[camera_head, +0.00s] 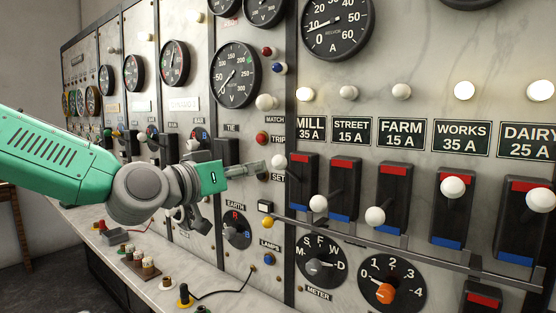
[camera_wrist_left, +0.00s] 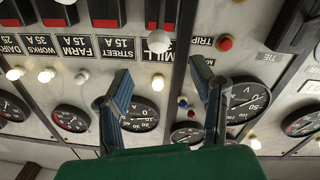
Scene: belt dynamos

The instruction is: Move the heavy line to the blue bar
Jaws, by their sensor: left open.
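A row of black lever switches with red tops, blue bottoms and white ball knobs is on the panel. The MILL 35 A switch (camera_head: 303,182) has its knob (camera_head: 278,162) at the red end; this knob (camera_wrist_left: 159,42) shows in the wrist view. The WORKS 35 A switch (camera_head: 455,215) has its knob (camera_head: 453,187) toward the red end. The STREET knob (camera_head: 318,203) and FARM knob (camera_head: 375,216) are low, near the blue. The DAIRY knob (camera_head: 541,200) is higher. My left gripper (camera_head: 248,169) is open and empty, just left of the MILL knob.
A metal rail (camera_head: 400,250) runs below the switches. TRIP button (camera_head: 262,138), METER dial (camera_head: 320,262) and orange-knobbed selector (camera_head: 385,292) are near. MILL, WORKS and DAIRY lamps look brighter than STREET and FARM. A ledge (camera_head: 150,275) with terminals and a cable runs below left.

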